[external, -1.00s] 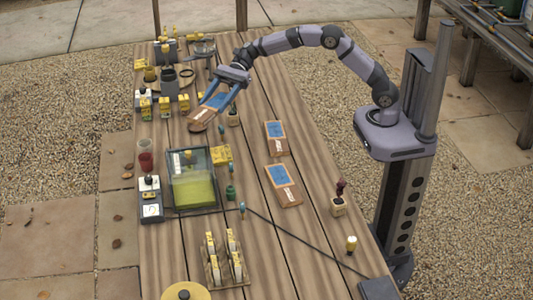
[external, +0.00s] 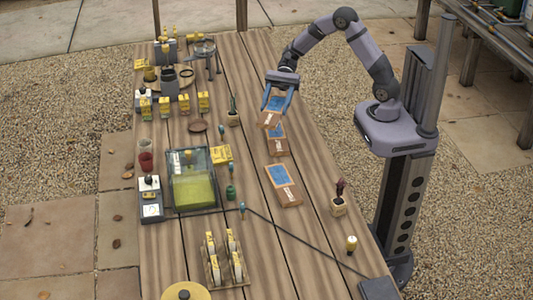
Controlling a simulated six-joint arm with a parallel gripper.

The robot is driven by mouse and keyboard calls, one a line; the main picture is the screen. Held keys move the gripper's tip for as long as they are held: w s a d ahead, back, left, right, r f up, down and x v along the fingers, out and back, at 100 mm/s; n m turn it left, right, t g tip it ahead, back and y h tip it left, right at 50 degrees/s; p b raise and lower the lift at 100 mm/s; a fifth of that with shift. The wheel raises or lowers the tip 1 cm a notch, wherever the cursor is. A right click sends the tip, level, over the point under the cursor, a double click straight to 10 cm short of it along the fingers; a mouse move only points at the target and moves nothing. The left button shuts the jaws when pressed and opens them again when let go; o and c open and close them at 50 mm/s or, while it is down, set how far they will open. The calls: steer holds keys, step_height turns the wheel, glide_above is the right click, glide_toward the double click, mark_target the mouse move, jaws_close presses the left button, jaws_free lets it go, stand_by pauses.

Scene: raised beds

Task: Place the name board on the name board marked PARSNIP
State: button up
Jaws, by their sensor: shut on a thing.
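My gripper (external: 280,98) is shut on a name board (external: 271,119), a wooden board with a blue panel and a white label, held tilted above the table. Its lower end overlaps in the picture the far end of a second name board (external: 278,146), which lies on the table; I cannot tell whether they touch. A third name board (external: 284,197) lies nearer, with a blue panel and a white label. The lettering on the labels is too small to read, so I cannot tell which is marked PARSNIP.
A glass tank with yellow-green contents (external: 212,180) stands left of the boards. A small potted plant (external: 233,112) stands left of my gripper. A brown round saucer (external: 198,126) lies farther left. A dark cable (external: 290,233) crosses the table. A potted plant (external: 338,206) stands at right.

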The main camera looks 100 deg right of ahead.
mark_target(277, 132)
steer(key=shift+s+a+r+n+g+y, duration=0.35)
steer(key=shift+a+r+n+g+y, duration=0.1)
steer(key=shift+n+g, duration=0.3)
steer(key=shift+f+p, duration=0.3)
steer(key=shift+f, duration=4.7)
steer(key=shift+f, duration=0.15)
steer(key=o, duration=1.1)
steer(key=shift+r, duration=0.2)
steer(key=shift+s+d, duration=0.1)
steer(key=shift+d, duration=0.25)
steer(key=b+v, duration=0.2)
steer(key=v, duration=0.9)
steer(key=shift+s+d+r, duration=0.1)
steer(key=shift+s+r, duration=0.05)
steer(key=shift+r, duration=0.1)
